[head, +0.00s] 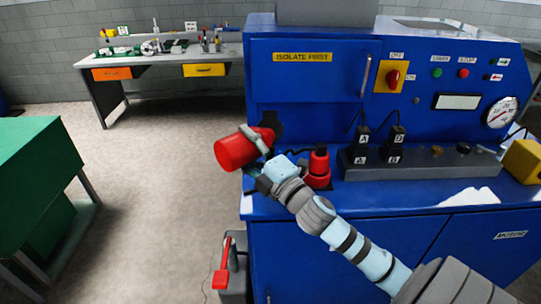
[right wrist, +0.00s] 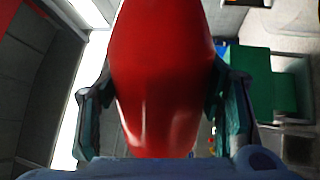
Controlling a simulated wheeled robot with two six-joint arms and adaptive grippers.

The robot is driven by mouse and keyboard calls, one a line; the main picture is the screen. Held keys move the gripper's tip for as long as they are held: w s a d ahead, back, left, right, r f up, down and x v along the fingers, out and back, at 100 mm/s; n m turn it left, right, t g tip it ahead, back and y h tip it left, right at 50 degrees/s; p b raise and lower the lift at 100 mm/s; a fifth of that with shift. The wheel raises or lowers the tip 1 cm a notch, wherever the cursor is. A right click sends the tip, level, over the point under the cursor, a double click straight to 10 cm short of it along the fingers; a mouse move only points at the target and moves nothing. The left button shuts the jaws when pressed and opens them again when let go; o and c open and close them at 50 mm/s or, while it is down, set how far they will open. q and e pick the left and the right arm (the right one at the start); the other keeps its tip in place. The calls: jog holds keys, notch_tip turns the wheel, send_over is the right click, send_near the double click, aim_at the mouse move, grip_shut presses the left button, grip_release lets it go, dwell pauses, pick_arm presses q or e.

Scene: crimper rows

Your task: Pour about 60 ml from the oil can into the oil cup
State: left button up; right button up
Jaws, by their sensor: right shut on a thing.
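A red can (head: 234,153), which I take as the oil can, is held tilted in the air in front of the blue machine's left end. My right gripper (head: 258,160) is shut around it, and the can also fills the middle of the right wrist view (right wrist: 160,75) between the two fingers. The can's narrower end points right, toward a dark fitting (head: 273,122) on the machine. I cannot tell whether that fitting is the oil cup, or whether oil is flowing. My left gripper is out of view.
A red and black upright object (head: 319,168) stands on the blue ledge, right of my gripper. A grey block (head: 420,166) with black plugs sits further right. A red lever (head: 221,278) is below. A green table (head: 40,150) stands left; the floor between is clear.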

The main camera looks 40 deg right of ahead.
jog(key=shift+d+r+m+p, duration=0.15)
jog(key=shift+r+m+p, duration=0.15)
jog(key=shift+r+m, duration=0.5)
dwell(0.5)
notch_tip(320, 180, down, 2)
jog(key=shift+f+n+b, duration=0.1)
jog(key=shift+n+b, duration=0.45)
jog(key=shift+n, duration=0.25)
jog(key=n+p, duration=0.1)
jog(key=n, duration=0.1)
jog(key=n+y, duration=0.1)
jog(key=n, duration=0.1)
jog(key=n+y+p, duration=0.1)
jog(key=n, duration=0.1)
jog(key=shift+a+p, duration=0.25)
jog(key=shift+p, duration=0.1)
jog(key=shift+f+b, duration=0.2)
jog(key=shift+b, duration=0.1)
jog(key=shift+d+r+n+g+y+p, duration=0.1)
jog(key=shift+r+n+g+y+p, duration=0.25)
jog(key=shift+n+p, duration=0.75)
jog(key=shift+p, duration=0.15)
jog(key=shift+d+f, duration=0.1)
